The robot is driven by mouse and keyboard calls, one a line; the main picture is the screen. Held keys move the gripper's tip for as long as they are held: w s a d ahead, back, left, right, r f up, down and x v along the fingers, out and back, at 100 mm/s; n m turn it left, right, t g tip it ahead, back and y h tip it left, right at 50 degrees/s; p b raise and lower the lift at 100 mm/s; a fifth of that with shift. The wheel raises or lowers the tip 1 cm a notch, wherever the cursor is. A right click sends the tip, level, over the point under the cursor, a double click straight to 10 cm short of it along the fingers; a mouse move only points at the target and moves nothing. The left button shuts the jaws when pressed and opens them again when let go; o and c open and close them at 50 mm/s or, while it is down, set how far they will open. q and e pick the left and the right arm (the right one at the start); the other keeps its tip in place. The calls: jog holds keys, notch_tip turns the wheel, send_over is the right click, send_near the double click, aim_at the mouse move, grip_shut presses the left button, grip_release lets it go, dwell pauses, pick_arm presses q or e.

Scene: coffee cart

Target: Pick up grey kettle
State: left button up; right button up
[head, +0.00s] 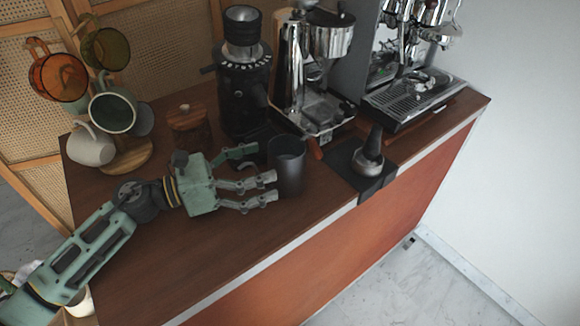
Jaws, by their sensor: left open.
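The grey kettle (289,172) appears to be the dark grey, open-topped vessel standing upright on the wooden counter, near the middle of the head view. A dark curved piece that looks like its handle shows at its left side, between my fingers. My left gripper (264,169) is green and comes in from the left. Its fingers are open and point at the kettle, with one finger behind and the others in front. The lower fingertips are close to the kettle's left side. I cannot tell whether they touch it. My right gripper is not in view.
A black grinder (243,90) and a lidded wooden jar (189,124) stand behind. A chrome grinder (327,45), an espresso machine (408,85) and a tamper (369,157) on a black mat (343,160) are to the right. A mug tree with several cups (92,150) stands left. The front counter is clear.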

aim_at(269, 165)
pick_arm(q)
jog(key=p+x, duration=0.1)
jog(key=x, duration=0.3)
jog(key=shift+s+p, duration=0.1)
jog(key=shift+p, duration=0.2)
jog(key=shift+d+f, duration=0.2)
jog(key=shift+d, duration=0.3)
jog(key=shift+c, duration=0.7)
jog(key=c, duration=1.5)
jog(key=shift+c, duration=0.4)
